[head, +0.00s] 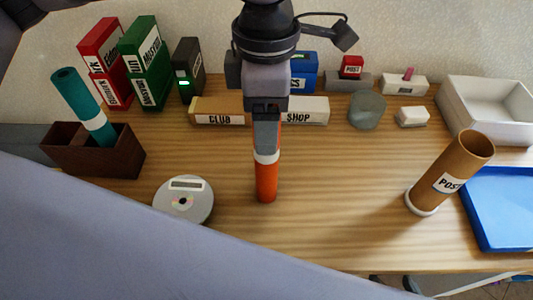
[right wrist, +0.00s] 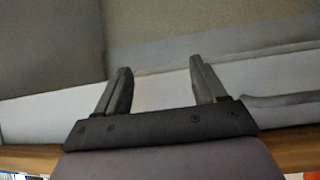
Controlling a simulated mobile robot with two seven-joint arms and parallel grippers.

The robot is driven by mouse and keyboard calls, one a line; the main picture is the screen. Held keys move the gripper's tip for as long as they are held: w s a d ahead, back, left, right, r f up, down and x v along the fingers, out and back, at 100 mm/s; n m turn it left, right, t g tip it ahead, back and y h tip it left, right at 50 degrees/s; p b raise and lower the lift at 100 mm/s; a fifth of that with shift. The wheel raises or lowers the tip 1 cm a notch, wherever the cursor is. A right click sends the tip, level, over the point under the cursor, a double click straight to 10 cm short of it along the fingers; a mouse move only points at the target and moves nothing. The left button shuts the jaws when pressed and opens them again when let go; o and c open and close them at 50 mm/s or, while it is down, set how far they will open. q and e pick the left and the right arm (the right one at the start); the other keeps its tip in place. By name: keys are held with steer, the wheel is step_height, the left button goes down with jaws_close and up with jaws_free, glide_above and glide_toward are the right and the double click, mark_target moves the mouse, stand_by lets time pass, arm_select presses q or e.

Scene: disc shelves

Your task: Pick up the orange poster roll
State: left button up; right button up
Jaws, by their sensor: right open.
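The orange poster roll (head: 266,187) with a white band is near the middle of the wooden table. Its upper part is hidden behind my right gripper (head: 266,135), which comes down from the top of the head view. I cannot tell from this view how far the roll is from the fingers. In the right wrist view, my right gripper (right wrist: 163,85) is open. Its two fingers are apart and no roll shows between them, only pale grey surfaces. My left gripper is not in view.
A teal roll (head: 80,100) leans in a brown box (head: 95,158) at left. A disc (head: 183,203) lies front left. A brown tube (head: 452,170) stands at right beside a blue tray (head: 505,210). Boxes line the back. Bare table lies right of the orange roll.

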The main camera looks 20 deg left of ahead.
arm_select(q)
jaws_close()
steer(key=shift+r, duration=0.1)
